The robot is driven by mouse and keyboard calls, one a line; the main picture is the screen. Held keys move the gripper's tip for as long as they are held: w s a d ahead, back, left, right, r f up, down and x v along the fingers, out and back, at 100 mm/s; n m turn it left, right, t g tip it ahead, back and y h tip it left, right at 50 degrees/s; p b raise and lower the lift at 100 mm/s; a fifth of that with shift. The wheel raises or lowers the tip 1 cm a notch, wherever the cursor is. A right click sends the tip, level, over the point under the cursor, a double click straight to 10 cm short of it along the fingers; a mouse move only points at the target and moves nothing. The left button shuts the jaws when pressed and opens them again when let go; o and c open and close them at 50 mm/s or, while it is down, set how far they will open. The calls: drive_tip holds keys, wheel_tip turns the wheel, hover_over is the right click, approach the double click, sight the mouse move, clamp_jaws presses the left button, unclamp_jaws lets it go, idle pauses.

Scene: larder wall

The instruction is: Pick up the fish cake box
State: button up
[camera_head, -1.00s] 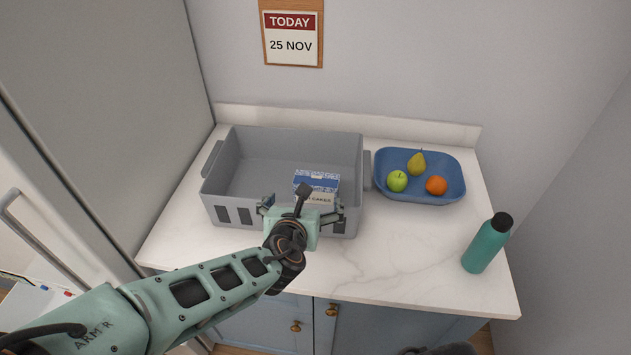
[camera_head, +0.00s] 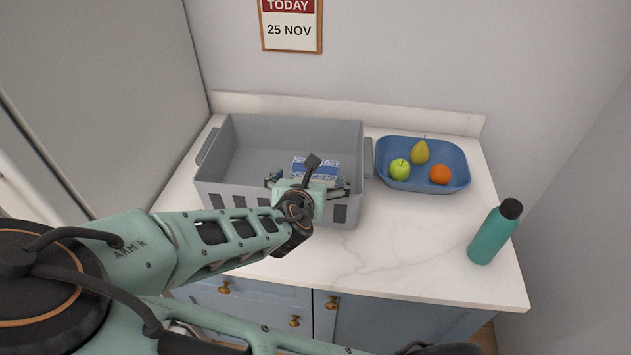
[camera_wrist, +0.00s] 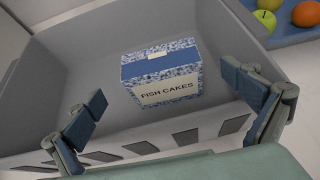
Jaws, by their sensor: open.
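The fish cake box (camera_wrist: 162,78) is blue and white with a "FISH CAKES" label. It sits inside the grey crate (camera_wrist: 75,57), near its front wall in the wrist view. In the head view the box (camera_head: 315,169) is partly hidden behind my gripper (camera_head: 309,187). My gripper also shows in the wrist view (camera_wrist: 170,112), open, with one finger to each side of the box and nearer the camera. The fingers are apart from the box, with nothing between their pads that I can see. The crate also shows in the head view (camera_head: 265,135).
A blue tray (camera_head: 390,183) with a green apple (camera_head: 400,169), a pear (camera_head: 420,152) and an orange (camera_head: 439,174) stands right of the crate. A teal bottle (camera_head: 492,235) stands at the counter's right end. The front right counter (camera_head: 400,245) is clear.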

sight(315, 180)
drive_tip(key=shift+b+x, duration=0.3)
drive_tip(key=shift+x, duration=2.5)
drive_tip(key=shift+a, duration=0.1)
drive_tip(key=c, duration=1.4)
drive_tip(key=shift+r, duration=0.1)
